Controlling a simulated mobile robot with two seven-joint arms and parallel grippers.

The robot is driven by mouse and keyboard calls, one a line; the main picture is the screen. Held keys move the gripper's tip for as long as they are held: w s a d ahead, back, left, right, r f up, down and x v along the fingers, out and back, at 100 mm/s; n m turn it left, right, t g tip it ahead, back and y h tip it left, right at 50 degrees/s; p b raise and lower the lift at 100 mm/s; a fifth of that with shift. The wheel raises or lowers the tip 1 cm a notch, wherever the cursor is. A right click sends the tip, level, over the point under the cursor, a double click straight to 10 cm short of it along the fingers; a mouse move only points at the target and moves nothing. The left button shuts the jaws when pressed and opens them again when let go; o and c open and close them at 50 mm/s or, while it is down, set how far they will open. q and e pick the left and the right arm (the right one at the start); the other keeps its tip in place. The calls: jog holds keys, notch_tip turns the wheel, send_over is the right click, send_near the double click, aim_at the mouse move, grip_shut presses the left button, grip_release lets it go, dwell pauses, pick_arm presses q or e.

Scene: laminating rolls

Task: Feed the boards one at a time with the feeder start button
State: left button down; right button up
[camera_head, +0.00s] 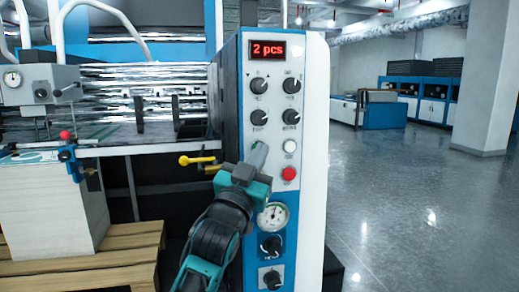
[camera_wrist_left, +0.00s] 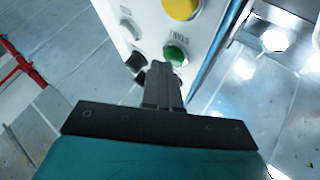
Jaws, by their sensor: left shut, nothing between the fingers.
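The machine's control panel (camera_head: 262,100) stands in the middle of the head view, with a red display (camera_head: 267,50) reading "2 pcs". A white button (camera_head: 290,146) and a red button (camera_head: 289,173) show on it. My left gripper (camera_head: 259,155) is shut and empty in front of the panel, left of these buttons, and hides part of the face behind it. In the left wrist view, its fingertips (camera_wrist_left: 160,68) are close to a green button (camera_wrist_left: 175,56); I cannot tell whether they touch. The button's label is unreadable. A stack of boards (camera_head: 50,215) sits at the left.
A yellow-handled lever (camera_head: 197,160) sticks out left of the panel. Black knobs (camera_head: 275,246) and a gauge (camera_head: 273,216) are lower on the panel. The boards rest on a wooden pallet (camera_head: 128,242). Open floor (camera_head: 420,220) lies at the right.

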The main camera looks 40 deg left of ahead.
pick_arm(q)
jog(key=shift+s+d, duration=0.45)
